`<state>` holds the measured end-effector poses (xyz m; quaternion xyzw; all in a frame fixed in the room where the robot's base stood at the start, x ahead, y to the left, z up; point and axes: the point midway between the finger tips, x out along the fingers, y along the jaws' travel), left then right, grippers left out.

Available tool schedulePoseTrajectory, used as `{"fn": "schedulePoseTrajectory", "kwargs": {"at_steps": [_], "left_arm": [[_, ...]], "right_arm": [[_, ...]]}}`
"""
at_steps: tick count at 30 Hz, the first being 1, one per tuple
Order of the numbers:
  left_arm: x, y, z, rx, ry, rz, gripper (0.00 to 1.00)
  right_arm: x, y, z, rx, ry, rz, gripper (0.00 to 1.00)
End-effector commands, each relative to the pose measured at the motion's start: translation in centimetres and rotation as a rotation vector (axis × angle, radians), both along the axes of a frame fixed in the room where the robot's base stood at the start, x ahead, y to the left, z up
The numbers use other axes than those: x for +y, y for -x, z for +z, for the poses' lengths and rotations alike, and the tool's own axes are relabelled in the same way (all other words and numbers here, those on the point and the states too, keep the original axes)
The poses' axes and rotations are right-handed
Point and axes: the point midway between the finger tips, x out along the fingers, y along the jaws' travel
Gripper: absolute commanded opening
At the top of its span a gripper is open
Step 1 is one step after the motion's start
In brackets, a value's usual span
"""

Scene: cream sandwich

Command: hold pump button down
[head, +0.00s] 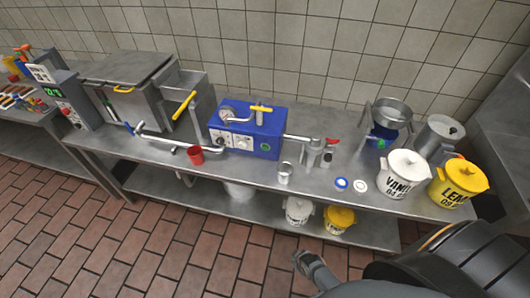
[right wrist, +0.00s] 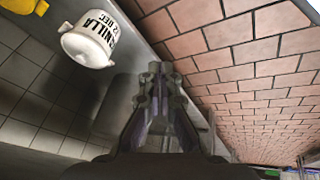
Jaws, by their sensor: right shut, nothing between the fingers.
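A blue pump-like box (head: 262,128) stands on the steel bench, with a white dial panel (head: 232,137) and a yellow handle on top. A small round green button (head: 265,147) shows on its front; I cannot tell for sure that it is the pump button. My right gripper (head: 303,258) is low in front of the bench, well away from the box. In the right wrist view it (right wrist: 156,72) is shut and empty, over the floor and bench edge. My left gripper is not in view.
Steel pipes run from both sides of the box along the bench (head: 330,185). A control box with a green display (head: 68,100) is at left.

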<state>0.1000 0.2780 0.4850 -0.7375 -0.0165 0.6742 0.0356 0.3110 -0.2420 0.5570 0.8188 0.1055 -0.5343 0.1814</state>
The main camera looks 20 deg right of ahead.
Motion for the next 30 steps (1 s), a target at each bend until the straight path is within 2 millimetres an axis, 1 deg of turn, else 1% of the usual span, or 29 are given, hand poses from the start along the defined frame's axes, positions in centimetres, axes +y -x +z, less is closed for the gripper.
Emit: {"fn": "schedulePoseTrajectory", "kwargs": {"at_steps": [1, 2, 3, 5, 6, 8, 9, 11, 12, 15, 18, 21, 24, 30], "left_arm": [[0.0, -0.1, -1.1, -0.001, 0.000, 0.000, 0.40], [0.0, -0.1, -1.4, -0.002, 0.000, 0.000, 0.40], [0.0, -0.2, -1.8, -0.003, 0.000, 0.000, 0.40], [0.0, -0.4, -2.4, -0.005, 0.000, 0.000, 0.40], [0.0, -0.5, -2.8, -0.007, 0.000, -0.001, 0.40], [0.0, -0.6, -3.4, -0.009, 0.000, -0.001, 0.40], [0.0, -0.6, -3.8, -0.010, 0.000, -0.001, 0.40], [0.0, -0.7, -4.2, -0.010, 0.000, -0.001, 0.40], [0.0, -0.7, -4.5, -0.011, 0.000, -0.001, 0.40], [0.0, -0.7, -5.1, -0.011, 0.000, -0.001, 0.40], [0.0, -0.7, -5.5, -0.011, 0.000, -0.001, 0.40], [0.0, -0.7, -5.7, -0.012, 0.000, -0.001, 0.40], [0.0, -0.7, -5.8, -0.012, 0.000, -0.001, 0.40], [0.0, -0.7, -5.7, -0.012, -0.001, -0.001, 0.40]], "right_arm": [[0.6, -3.4, 1.0, -0.060, 0.017, 0.057, 0.00], [0.9, -5.2, 2.0, -0.091, 0.031, 0.094, 0.00], [1.4, -7.6, 3.5, -0.136, 0.052, 0.145, 0.00], [2.0, -11.0, 5.9, -0.203, 0.089, 0.219, 0.00], [2.4, -13.2, 7.7, -0.249, 0.116, 0.267, 0.00], [3.0, -16.1, 10.6, -0.318, 0.162, 0.337, 0.00], [3.3, -17.9, 12.5, -0.363, 0.194, 0.382, 0.00], [3.8, -20.3, 15.5, -0.428, 0.248, 0.445, 0.00], [4.1, -21.5, 17.3, -0.467, 0.283, 0.483, 0.00], [4.7, -24.2, 21.3, -0.558, 0.375, 0.565, 0.00], [5.1, -26.1, 24.5, -0.628, 0.460, 0.628, 0.00], [5.3, -27.2, 26.7, -0.674, 0.521, 0.667, 0.00], [5.4, -27.6, 27.7, -0.693, 0.551, 0.685, 0.00], [5.4, -27.6, 27.9, -0.695, 0.556, 0.688, 0.00]]}}
